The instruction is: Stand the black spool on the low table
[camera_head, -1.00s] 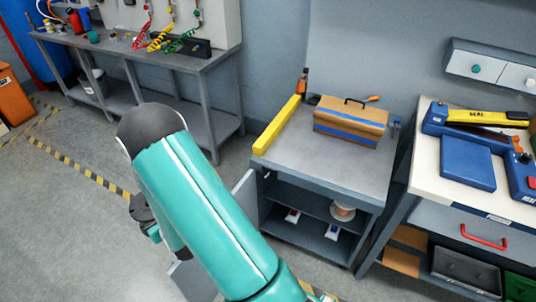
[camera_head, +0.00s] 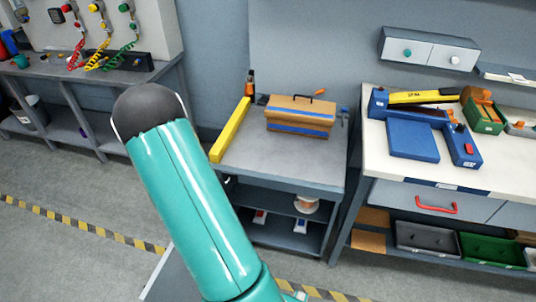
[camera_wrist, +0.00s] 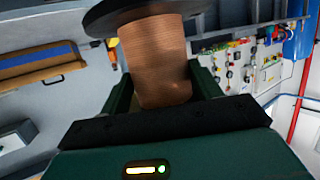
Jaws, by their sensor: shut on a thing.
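The black spool (camera_wrist: 158,55) shows in the wrist view, with a dark flange at the top and copper-coloured winding below. My gripper (camera_wrist: 163,80) is shut on it, with a green finger on each side of the winding. The spool's far end is cut off by the frame. In the head view my teal arm hides the gripper and the spool. A low grey surface (camera_head: 178,280) with a pale edge shows at the bottom of the head view, partly behind my arm. It may be the low table; I cannot tell for sure.
A grey cabinet (camera_head: 235,170) holds a toolbox (camera_head: 300,117) and a yellow bar (camera_head: 231,130). A white workbench (camera_head: 500,165) with blue fixtures stands right. A grey bench (camera_head: 70,72) stands back left. The striped floor at left is clear.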

